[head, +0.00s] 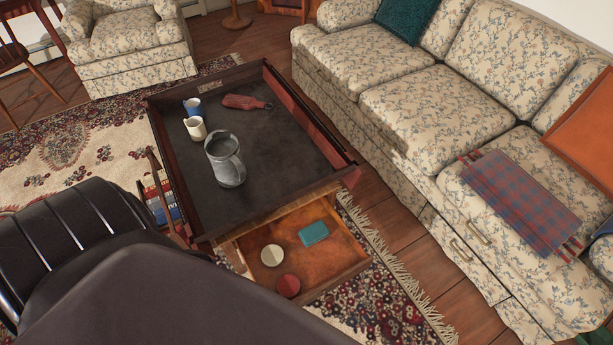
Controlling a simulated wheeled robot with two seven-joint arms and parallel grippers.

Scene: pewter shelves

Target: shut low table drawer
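The low table (273,135) is dark wood with a raised rim and a dark top, in the middle of the head view. Its drawer (338,268) is pulled out from the table's near end. The drawer has an orange-brown bottom. Inside it lie a teal box (314,233), a cream round item (272,255) and a red round item (288,286). The drawer's near left part is hidden behind my own dark arm or body. Neither gripper shows in the head view.
A pewter pitcher (226,162), a cream jug (195,128), a blue mug (193,106) and a red bottle (246,102) stand or lie on the table. A floral sofa (400,95) is close on the right. A floral armchair (125,40) stands behind. Wood floor shows between table and sofa.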

